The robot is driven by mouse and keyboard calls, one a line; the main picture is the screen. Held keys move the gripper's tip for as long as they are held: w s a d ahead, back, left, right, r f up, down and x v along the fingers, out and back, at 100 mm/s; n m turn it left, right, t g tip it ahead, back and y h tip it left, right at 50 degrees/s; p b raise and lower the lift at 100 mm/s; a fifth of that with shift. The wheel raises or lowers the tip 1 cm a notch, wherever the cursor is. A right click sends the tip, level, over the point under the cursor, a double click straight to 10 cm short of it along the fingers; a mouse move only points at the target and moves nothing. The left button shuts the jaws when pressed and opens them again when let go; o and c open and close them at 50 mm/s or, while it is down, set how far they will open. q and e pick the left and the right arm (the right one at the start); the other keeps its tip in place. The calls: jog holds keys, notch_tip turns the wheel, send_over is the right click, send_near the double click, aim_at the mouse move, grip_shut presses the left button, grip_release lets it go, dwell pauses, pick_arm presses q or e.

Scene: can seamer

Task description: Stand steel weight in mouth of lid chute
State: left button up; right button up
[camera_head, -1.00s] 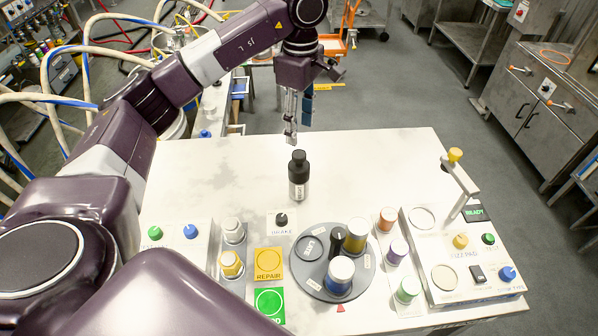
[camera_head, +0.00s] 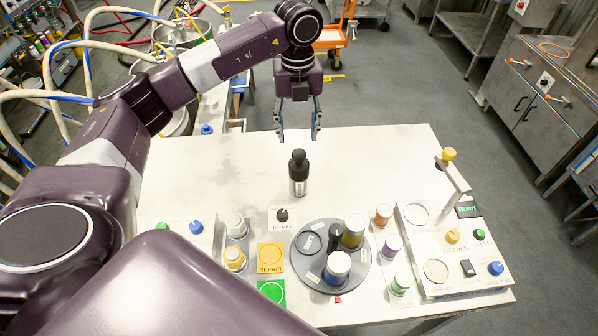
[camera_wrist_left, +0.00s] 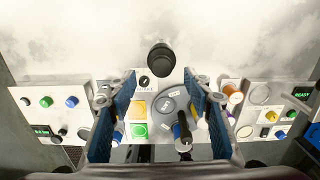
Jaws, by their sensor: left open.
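My left gripper (camera_head: 298,132) is open and empty, fingers pointing down, above and behind the weight at the table's far edge. In the left wrist view its blue-padded fingers (camera_wrist_left: 158,97) are spread, with the weight beyond their tips. I cannot make out the lid chute for certain. My right gripper is not in view.
A grey turntable (camera_head: 309,272) holds several cans. Small cans stand on both sides of it. A control panel (camera_head: 462,275) with a post and yellow knob is at the right. Yellow (camera_head: 270,257) and green pads lie left of the turntable. The table's back half is mostly clear.

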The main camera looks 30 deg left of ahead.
aim_at(299, 153)
pick_arm(q)
jog(key=n, duration=0.4)
jog(key=shift+s+p, duration=0.1)
jog(key=shift+p, duration=0.2)
jog(key=n, duration=0.4)
jog(key=shift+a+f+p, duration=0.1)
jog(key=shift+f+p, duration=0.2)
notch_tip(299, 153, down, 2)
jog(key=shift+f+n+p, duration=0.15)
jog(key=shift+n+p, duration=0.15)
jog(key=shift+p, duration=0.3)
jog(key=f+p, duration=0.2)
jog(key=f, duration=0.1)
jog(key=f+p, duration=0.1)
jog(key=shift+d+f, duration=0.3)
jog(key=shift+f, duration=0.4)
grip_shut()
